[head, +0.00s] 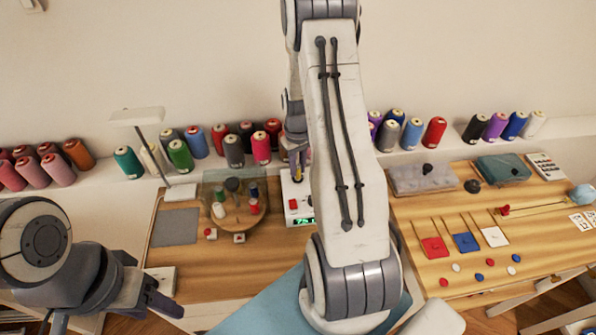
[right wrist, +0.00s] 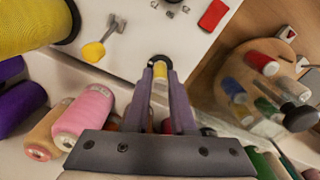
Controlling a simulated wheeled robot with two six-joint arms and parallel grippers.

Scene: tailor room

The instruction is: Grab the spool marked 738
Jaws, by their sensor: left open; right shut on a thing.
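My right gripper (right wrist: 160,95) is shut on a small spool (right wrist: 160,72) with yellow thread and a dark end, seen between its fingertips. In the head view this gripper is mostly hidden behind my right arm, above the white device. Other small spools, red, blue, white and green, stand on a round wooden board (head: 240,222), also seen in the right wrist view (right wrist: 284,50). I cannot read the number 738 on any spool. My left gripper (head: 160,300) is open and empty at the lower left, before the table's front edge.
A white device (head: 297,190) with a red button and green display stands beside the board. A lamp (head: 137,117), grey mat (head: 175,227) and transparent panel surround the board. Large thread cones line the back ledge, including a pink one (head: 260,148). Folded cloths (head: 425,178) lie right.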

